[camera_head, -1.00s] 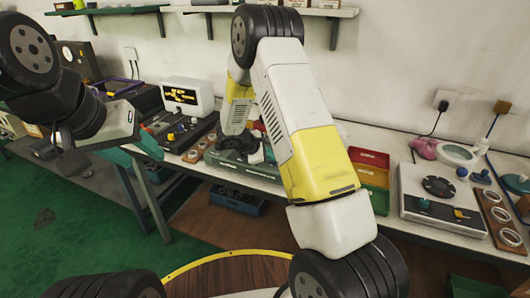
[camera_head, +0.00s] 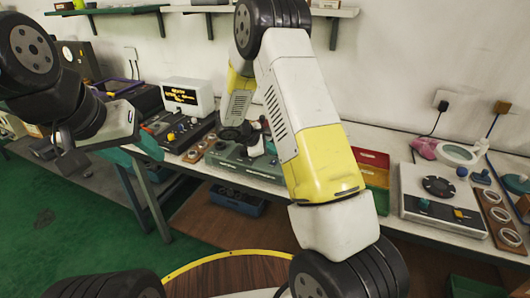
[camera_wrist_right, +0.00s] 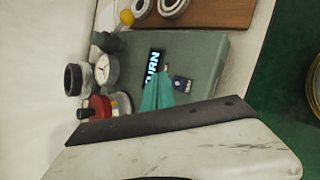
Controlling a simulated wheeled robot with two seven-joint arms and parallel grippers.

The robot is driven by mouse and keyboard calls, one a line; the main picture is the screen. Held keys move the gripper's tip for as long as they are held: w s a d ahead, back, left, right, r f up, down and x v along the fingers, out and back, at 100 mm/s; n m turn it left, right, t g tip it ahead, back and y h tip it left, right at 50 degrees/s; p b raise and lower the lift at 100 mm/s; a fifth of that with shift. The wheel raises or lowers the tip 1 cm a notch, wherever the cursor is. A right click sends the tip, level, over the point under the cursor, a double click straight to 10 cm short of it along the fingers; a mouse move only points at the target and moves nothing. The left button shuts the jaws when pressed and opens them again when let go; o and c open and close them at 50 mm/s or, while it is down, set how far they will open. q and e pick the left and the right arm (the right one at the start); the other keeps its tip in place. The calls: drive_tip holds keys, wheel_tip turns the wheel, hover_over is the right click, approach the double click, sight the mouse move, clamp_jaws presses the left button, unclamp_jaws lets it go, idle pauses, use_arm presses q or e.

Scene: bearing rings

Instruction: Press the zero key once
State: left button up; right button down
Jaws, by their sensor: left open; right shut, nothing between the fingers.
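The green-grey instrument (camera_head: 232,165) sits on the bench; in the right wrist view its housing (camera_wrist_right: 205,50) carries a lit display (camera_wrist_right: 152,68) reading "URN" with its start covered, and a small dark blue key (camera_wrist_right: 181,85). I cannot read a zero mark on that key. My right gripper (camera_wrist_right: 158,92) shows teal fingertips, shut and empty, over the housing beside the key; contact cannot be told. In the head view my right arm partly hides it. My left gripper (camera_head: 60,158) is open and empty, left of the bench.
A round dial gauge (camera_wrist_right: 107,68) and a red-topped part (camera_wrist_right: 103,107) stand beside the housing. A small monitor (camera_head: 188,97) stands behind at left. Red and green bins (camera_head: 372,168) and a white plate device (camera_head: 440,200) are farther right.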

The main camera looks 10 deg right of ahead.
sight(272, 163)
drive_tip(key=shift+r, duration=1.75)
